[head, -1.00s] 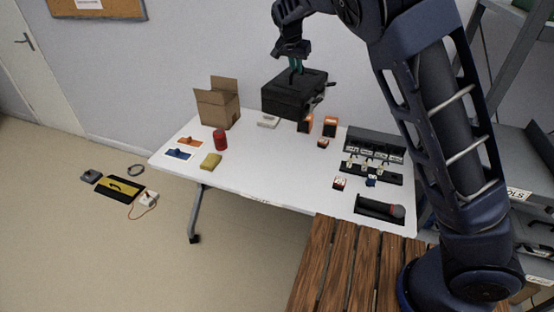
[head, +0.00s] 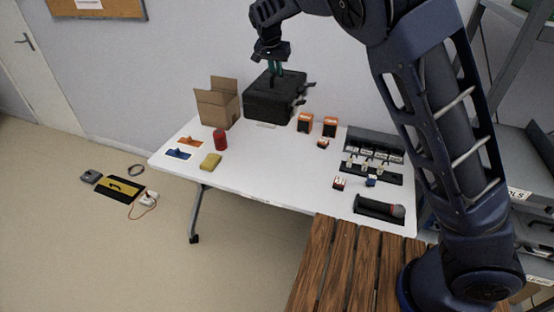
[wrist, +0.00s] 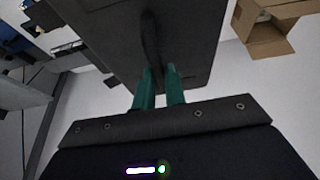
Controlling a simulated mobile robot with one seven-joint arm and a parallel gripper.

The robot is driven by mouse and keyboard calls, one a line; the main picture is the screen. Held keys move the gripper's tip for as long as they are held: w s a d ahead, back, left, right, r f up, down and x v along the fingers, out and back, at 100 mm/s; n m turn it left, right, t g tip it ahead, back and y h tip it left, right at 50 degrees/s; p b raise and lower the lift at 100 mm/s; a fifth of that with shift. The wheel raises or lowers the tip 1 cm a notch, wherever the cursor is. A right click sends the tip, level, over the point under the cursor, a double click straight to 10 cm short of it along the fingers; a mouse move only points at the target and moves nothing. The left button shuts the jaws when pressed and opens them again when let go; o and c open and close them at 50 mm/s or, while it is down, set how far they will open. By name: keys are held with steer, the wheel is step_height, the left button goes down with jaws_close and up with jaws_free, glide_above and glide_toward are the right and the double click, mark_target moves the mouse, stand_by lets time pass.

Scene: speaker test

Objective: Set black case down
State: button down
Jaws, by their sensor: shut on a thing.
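The black case (head: 272,100) hangs from my gripper (head: 275,68) in the head view, over the back of the white table (head: 262,172), just right of the cardboard box. Its bottom edge overlaps a pale item at the table's back edge, and I cannot tell whether the case touches anything. In the wrist view the black case (wrist: 112,40) fills the upper middle. There the green fingers of my gripper (wrist: 160,80) are closed on its handle.
An open cardboard box (head: 217,108) stands close left of the case. A red can (head: 220,140) and a yellow block (head: 211,161) are nearer the front left. The table's front middle is clear.

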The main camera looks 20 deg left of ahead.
step_height(320, 180, down, 27)
stand_by(1.3)
steer(key=shift+w, duration=0.1)
steer(key=c, duration=1.5)
jaws_free()
steer(key=shift+f, duration=0.1)
steer(key=shift+o, duration=0.2)
steer(key=v, duration=1.2)
